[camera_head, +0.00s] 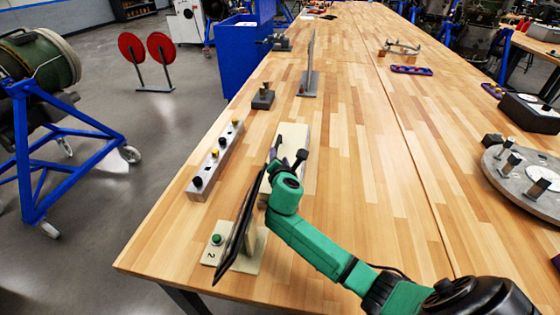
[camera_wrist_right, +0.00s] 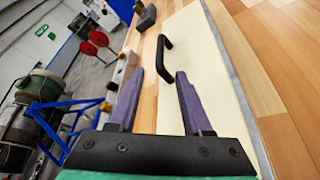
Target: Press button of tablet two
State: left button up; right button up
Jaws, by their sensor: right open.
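Tablet two's cream base (camera_head: 246,262) is near the front left of the table, with a green button (camera_head: 217,239) beside the label "2". Its thin dark screen (camera_head: 236,232) stands edge-on to the head camera. My right gripper (camera_head: 287,156) is beyond the tablet, over a cream panel (camera_head: 293,134), apart from the button. In the right wrist view its two purple fingers (camera_wrist_right: 160,73) are spread and empty, pointing toward a black handle (camera_wrist_right: 166,58) on the cream panel (camera_wrist_right: 205,70). The green button does not show in the wrist view. My left gripper is not in view.
A grey bar with several knobs (camera_head: 214,165) lies left of the panel. A round metal plate with pegs (camera_head: 530,180) is at the right. The table's middle is clear.

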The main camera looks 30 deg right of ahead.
aim_at(216, 239)
jog(key=k+j, duration=0.3)
jog(key=k, duration=0.15)
jog(key=k+j, duration=0.25)
jog(key=k, duration=0.25)
jog(key=k+j, duration=0.3)
jog(key=k, duration=0.15)
